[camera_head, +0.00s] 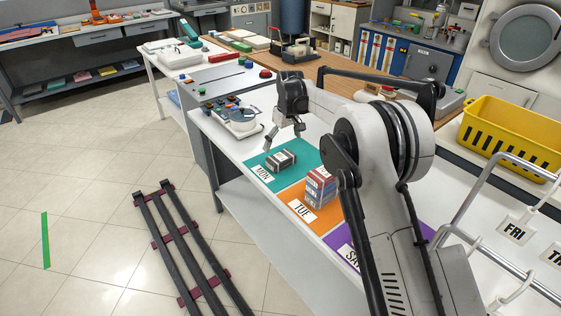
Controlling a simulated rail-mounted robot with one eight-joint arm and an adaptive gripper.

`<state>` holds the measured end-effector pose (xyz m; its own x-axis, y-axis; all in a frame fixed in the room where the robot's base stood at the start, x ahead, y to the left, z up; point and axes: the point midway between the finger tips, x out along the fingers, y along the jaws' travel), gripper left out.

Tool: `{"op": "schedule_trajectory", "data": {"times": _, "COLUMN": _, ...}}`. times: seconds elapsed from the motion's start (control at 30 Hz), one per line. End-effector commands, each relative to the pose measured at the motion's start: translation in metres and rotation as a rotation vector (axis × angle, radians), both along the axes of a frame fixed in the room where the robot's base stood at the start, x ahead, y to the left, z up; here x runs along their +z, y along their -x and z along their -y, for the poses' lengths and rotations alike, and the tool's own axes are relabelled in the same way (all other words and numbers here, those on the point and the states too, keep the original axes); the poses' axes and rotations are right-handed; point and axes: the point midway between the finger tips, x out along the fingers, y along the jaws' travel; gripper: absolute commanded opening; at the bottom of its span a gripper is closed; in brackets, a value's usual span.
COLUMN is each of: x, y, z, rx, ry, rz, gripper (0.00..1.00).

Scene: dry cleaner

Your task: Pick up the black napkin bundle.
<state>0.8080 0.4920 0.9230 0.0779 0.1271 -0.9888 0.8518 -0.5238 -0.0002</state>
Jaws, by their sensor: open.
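The black napkin bundle (281,161), dark with pale bands, lies on the teal mat marked MON (307,153). My gripper (284,140) is open and empty, pointing down just above and behind the bundle. One finger reaches down to the left, the other to the right. I cannot tell how far the fingertips are from the bundle.
A purple mat (345,256) lies nearer, partly behind my arm. A yellow crate (510,137) stands at the right, with a metal rack (470,193) below it. Dark rails (190,245) lie on the floor.

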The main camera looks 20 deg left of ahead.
Motion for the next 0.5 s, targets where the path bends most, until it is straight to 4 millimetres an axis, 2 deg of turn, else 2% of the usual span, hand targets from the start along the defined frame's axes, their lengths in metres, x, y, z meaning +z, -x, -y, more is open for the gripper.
{"op": "schedule_trajectory", "data": {"times": 0.1, "x": -0.017, "y": -0.002, "z": -0.002, "rx": 0.0, "ry": 0.0, "rz": 0.0, "gripper": 1.0}}
{"op": "schedule_trajectory", "data": {"times": 0.5, "x": -0.043, "y": -0.004, "z": -0.004, "rx": -0.001, "ry": 0.0, "rz": 0.0, "gripper": 1.0}}
